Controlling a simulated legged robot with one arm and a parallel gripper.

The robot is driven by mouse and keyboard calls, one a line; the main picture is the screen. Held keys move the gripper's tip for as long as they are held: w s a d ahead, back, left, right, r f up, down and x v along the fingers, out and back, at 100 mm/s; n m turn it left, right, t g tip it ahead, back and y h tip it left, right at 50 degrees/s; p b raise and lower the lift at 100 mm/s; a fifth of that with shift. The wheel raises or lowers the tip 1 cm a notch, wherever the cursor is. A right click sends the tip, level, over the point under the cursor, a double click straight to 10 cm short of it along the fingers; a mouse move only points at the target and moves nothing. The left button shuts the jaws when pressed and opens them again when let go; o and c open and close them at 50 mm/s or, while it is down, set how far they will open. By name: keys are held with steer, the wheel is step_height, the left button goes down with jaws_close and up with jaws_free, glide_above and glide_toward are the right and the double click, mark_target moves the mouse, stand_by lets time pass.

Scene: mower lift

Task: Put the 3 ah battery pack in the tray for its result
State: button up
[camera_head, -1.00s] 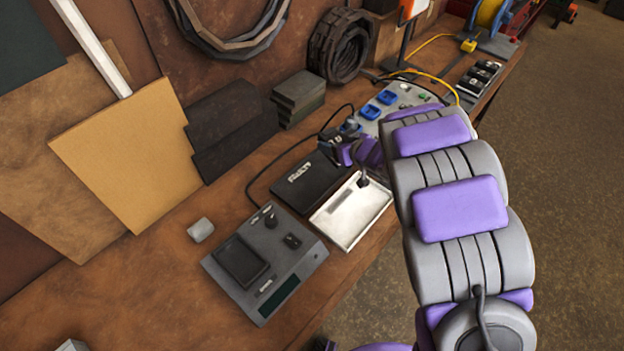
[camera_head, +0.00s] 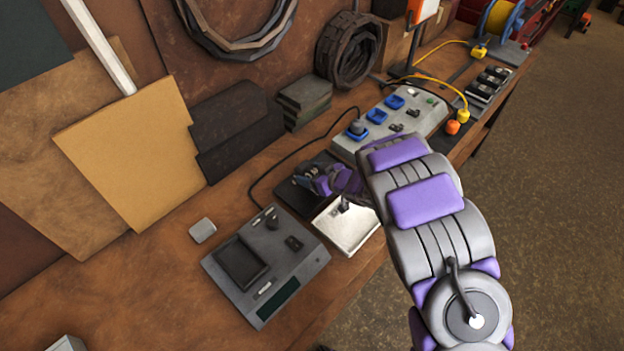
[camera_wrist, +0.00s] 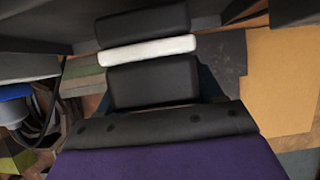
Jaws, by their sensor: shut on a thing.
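My gripper (camera_head: 312,178) is shut on a small dark block, which I take to be the battery pack (camera_head: 305,172). It holds it above the black tray (camera_head: 290,195); the arm and gripper cover part of this tray, and I cannot read its lettering now. In the wrist view dark blocks and a white band (camera_wrist: 147,50) show just past the purple gripper body; I cannot separate pack from fingers there, and no capacity marking is legible. The white tray (camera_head: 352,240) lies just right of the black one, partly behind my arm.
A grey tester (camera_head: 265,265) with a dark square recess stands in front of the trays. A grey panel with blue sockets (camera_head: 418,115) stands behind, with a black cable running from it. A small grey block (camera_head: 202,230) lies left.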

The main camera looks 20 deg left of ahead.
steer(key=shift+a+f, duration=0.3)
steer(key=shift+f, duration=0.35)
steer(key=shift+a+f, duration=0.25)
steer(key=shift+f, duration=0.35)
steer(key=shift+a, duration=0.35)
steer(key=o, duration=1.2)
steer(key=shift+d, duration=0.1)
steer(key=o, duration=0.3)
steer(key=shift+d+r, duration=0.15)
steer(key=shift+d, duration=0.3)
steer(key=shift+o, duration=0.3)
steer(key=shift+d, duration=0.1)
steer(key=shift+r, duration=0.1)
